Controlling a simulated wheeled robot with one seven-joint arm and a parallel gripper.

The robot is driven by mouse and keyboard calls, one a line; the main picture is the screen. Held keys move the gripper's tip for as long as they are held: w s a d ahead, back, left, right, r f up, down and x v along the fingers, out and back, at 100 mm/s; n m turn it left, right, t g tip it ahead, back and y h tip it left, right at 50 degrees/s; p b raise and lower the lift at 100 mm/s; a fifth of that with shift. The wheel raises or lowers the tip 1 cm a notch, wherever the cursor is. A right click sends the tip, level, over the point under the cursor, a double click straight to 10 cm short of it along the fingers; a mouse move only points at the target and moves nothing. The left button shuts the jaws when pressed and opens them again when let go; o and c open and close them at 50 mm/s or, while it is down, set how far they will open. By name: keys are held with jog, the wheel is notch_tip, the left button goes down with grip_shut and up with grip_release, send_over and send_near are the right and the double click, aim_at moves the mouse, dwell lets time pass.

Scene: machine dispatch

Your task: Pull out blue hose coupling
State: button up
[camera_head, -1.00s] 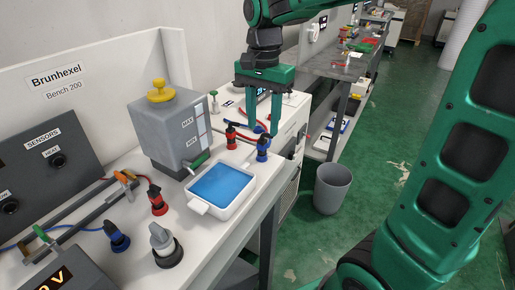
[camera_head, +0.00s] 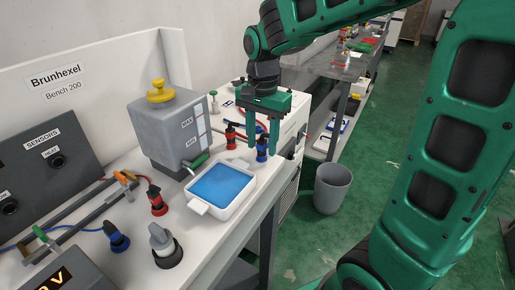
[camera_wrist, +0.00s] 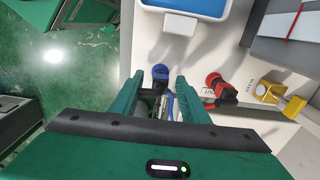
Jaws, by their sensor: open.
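The blue hose coupling (camera_head: 262,146) is at the right edge of the white bench, beyond the tray. In the wrist view the blue coupling (camera_wrist: 160,73) shows between my fingertips. My gripper (camera_head: 261,150) is open, points down, and has one finger on each side of the coupling in the picture. I cannot tell whether either finger touches it. The fingers hide part of the coupling in the head view. A second blue coupling (camera_head: 117,239) is at the near left, on a blue hose, away from my gripper.
A red coupling (camera_head: 231,137) stands just left of my gripper. Another red coupling (camera_head: 157,201) is nearer the front. A white tray of blue liquid (camera_head: 248,186) and a grey tank with a yellow cap (camera_head: 170,135) stand close by. A grey bin (camera_head: 332,188) is on the floor.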

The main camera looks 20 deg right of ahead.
aim_at(262, 140)
grip_shut()
jog(key=shift+w+r, duration=0.1)
jog(key=shift+r, duration=2.85)
jog(key=shift+r, duration=0.1)
jog(key=shift+r, duration=1.2)
